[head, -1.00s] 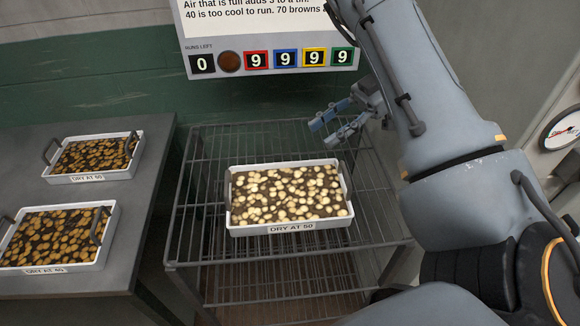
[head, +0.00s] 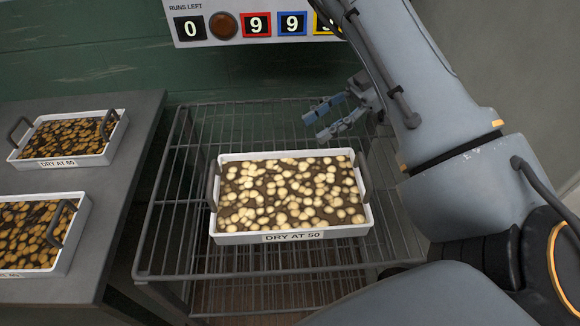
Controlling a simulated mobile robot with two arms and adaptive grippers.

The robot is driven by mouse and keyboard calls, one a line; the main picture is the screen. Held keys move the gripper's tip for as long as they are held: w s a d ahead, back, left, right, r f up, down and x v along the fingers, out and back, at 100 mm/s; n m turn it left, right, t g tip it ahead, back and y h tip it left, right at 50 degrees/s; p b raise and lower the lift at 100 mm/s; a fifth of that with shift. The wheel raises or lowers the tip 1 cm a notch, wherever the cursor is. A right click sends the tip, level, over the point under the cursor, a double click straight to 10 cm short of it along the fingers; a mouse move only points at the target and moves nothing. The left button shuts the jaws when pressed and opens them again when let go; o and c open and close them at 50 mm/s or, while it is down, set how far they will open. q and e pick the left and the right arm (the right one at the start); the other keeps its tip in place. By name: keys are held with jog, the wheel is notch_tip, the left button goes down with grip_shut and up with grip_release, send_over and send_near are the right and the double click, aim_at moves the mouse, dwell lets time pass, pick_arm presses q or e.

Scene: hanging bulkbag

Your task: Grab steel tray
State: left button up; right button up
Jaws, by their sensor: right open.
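A white-rimmed tray (head: 290,237) labelled "DRY AT 50" sits on the wire rack, full of pale round pieces on a dark bed. It has a dark upright handle at its left and right ends. My right gripper (head: 314,125) is open and empty, above the rack just behind the tray's far right side, with its bluish fingers pointing left. It does not touch the tray. My left gripper is not in view. None of the trays is plainly marked as the steel one.
The wire rack (head: 210,262) has bare wires around the tray. A grey table (head: 113,205) at left holds a tray labelled "DRY AT 60" (head: 60,162) and another tray (head: 45,273) cut off by the left edge. A sign with number tiles (head: 178,8) hangs on the green wall.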

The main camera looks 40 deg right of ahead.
aim_at(289, 187)
jog(key=x, duration=0.4)
jog(key=shift+a, duration=0.2)
jog(key=shift+p+x, duration=0.85)
jog(key=shift+x, duration=1.95)
jog(key=shift+r, duration=0.15)
jog(key=shift+c, duration=1.3)
grip_shut()
